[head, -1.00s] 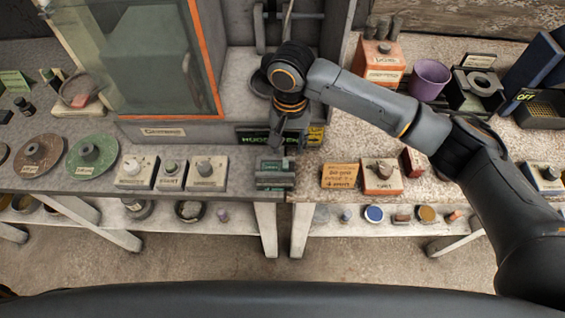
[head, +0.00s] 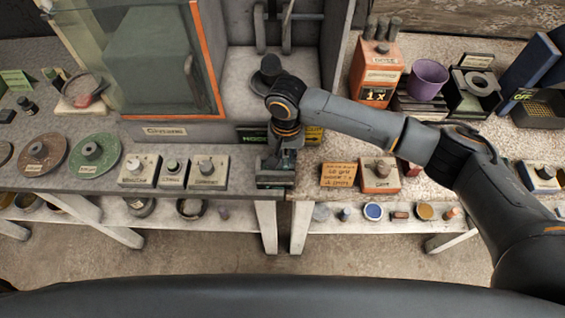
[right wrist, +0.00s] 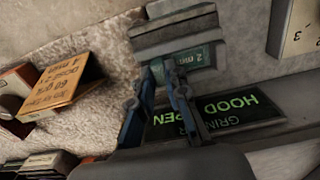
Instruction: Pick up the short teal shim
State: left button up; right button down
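A small stack of grey and teal pieces stands at the front edge of the bench; its teal piece (right wrist: 190,60) carries a "2 mm" marking in the right wrist view. In the head view the stack (head: 275,181) is partly hidden under my right gripper (head: 283,160). In the right wrist view that gripper (right wrist: 160,76) has its two fingers apart, with a gap between them. The fingertips are close to the teal piece's left part; I cannot tell whether they touch it. My left gripper is not in view.
An orange sign (head: 339,175) and an orange box with a knob (head: 381,174) stand right of the stack. Several knobbed boxes (head: 207,171) stand left. Behind is a dark "HOOD" plate (right wrist: 215,115). An orange-edged glass hood (head: 150,60) stands at the back left.

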jog(key=shift+r, duration=0.15)
jog(key=shift+r, duration=0.65)
jog(key=s+d+r+b, duration=0.2)
jog(key=s+d+r, duration=0.4)
jog(key=s+r, duration=0.65)
jog(key=w+d+f, duration=0.1)
jog(key=w+d, duration=0.1)
jog(key=d, duration=1.1)
jog(key=shift+w, duration=0.25)
